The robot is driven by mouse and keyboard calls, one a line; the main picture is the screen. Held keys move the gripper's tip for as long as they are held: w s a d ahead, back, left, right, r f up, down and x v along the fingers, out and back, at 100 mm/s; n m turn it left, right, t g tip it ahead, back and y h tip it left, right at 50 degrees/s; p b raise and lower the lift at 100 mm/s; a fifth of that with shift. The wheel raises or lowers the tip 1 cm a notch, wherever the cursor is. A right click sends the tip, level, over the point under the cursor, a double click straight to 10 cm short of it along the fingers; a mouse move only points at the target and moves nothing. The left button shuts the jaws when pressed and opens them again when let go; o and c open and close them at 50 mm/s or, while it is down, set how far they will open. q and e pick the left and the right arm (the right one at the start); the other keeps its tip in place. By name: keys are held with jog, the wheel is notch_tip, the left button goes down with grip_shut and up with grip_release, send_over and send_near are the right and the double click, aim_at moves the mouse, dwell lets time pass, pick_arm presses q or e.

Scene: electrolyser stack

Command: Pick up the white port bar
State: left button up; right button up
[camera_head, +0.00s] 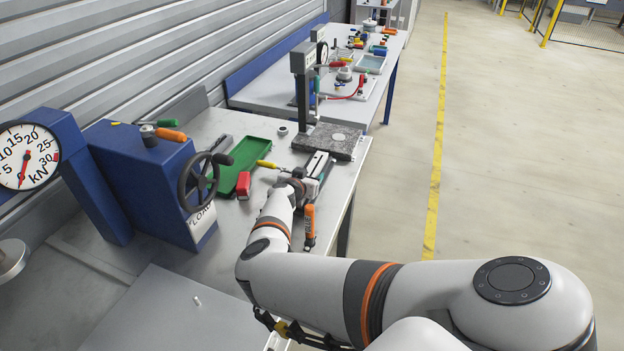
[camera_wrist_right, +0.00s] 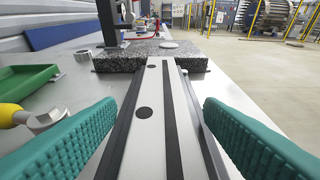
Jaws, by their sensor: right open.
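The white port bar (camera_wrist_right: 146,135) lies lengthwise ahead in the right wrist view, with two dark round spots on its face and a black stripe along it. Dark rails run along both its sides. In the head view it shows as a pale strip (camera_head: 316,165), partly hidden by my right gripper and wrist. My right gripper (camera_wrist_right: 158,112) is open, its two teal ridged fingers on either side of the bar, with visible gaps; I cannot tell how far above it they are. My left gripper is not in view.
A dark granite block (camera_head: 328,141) stands at the bar's far end. A green tray (camera_head: 240,165), a red block (camera_head: 243,185) and a yellow-handled tool (camera_wrist_right: 18,116) lie to the left. An orange-handled tool (camera_head: 310,222) lies near the table's right edge. A blue press (camera_head: 150,175) stands at left.

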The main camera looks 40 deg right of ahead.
jog(key=shift+s+a, duration=0.15)
jog(key=shift+c, duration=0.2)
jog(key=shift+s+a+r, duration=0.1)
jog(key=shift+a+r, duration=0.1)
jog(key=shift+r, duration=0.05)
jog(key=c, duration=1.2)
